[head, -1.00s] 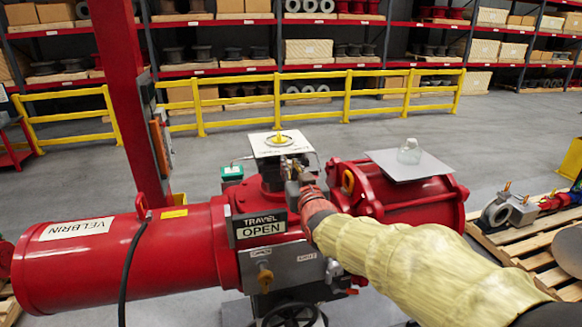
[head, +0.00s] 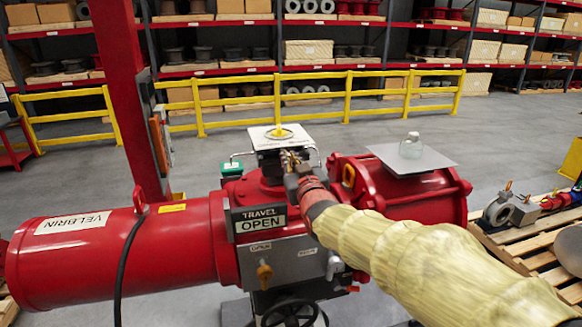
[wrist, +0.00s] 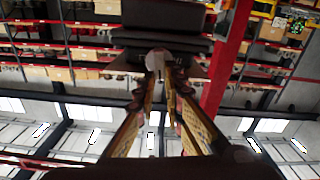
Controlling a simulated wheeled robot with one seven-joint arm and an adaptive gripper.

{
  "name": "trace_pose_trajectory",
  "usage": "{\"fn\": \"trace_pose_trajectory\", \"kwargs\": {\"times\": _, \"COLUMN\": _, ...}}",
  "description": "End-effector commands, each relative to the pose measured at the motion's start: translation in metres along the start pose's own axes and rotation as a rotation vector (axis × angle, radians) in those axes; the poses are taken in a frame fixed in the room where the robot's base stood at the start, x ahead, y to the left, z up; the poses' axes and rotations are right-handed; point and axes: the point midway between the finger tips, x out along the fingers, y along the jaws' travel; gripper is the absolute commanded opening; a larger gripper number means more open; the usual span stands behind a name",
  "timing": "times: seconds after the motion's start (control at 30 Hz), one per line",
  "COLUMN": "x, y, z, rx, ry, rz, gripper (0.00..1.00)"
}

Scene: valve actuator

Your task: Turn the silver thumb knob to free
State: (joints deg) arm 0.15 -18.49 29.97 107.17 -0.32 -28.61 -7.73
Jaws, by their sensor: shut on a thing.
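The red valve actuator (head: 110,260) fills the lower middle of the head view, with a "TRAVEL OPEN" sign (head: 260,219) on its front. My gripper (head: 291,163) reaches in from the right, just below and in front of the white plate with the yellow indicator (head: 279,133). In the wrist view my gripper (wrist: 160,75) has its two fingers closed in on a round silver thumb knob (wrist: 157,59). The knob sits in front of a dark block. In the head view my gripper hides the knob, and its turned angle cannot be told.
A red post (head: 130,90) stands to the left, and a black cable (head: 127,265) hangs over the cylinder. A pallet with parts (head: 520,245) is at the right. Floor behind is clear up to the yellow railing (head: 320,85).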

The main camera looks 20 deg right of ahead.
Motion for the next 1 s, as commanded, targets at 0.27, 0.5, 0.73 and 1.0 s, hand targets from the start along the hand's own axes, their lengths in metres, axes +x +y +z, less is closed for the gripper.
{"fn": "trace_pose_trajectory", "kwargs": {"times": 0.27, "x": 0.000, "y": -0.006, "z": 0.007, "rx": -0.241, "ry": 0.004, "rz": 0.000, "gripper": 0.00}}
{"fn": "trace_pose_trajectory", "kwargs": {"times": 0.5, "x": 0.000, "y": -0.009, "z": 0.007, "rx": -0.469, "ry": 0.003, "rz": 0.000, "gripper": 0.00}}
{"fn": "trace_pose_trajectory", "kwargs": {"times": 0.73, "x": 0.000, "y": -0.012, "z": 0.007, "rx": -0.677, "ry": 0.000, "rz": -0.001, "gripper": 0.00}}
{"fn": "trace_pose_trajectory", "kwargs": {"times": 1.0, "x": 0.000, "y": -0.014, "z": 0.008, "rx": -0.865, "ry": 0.000, "rz": -0.001, "gripper": 0.00}}
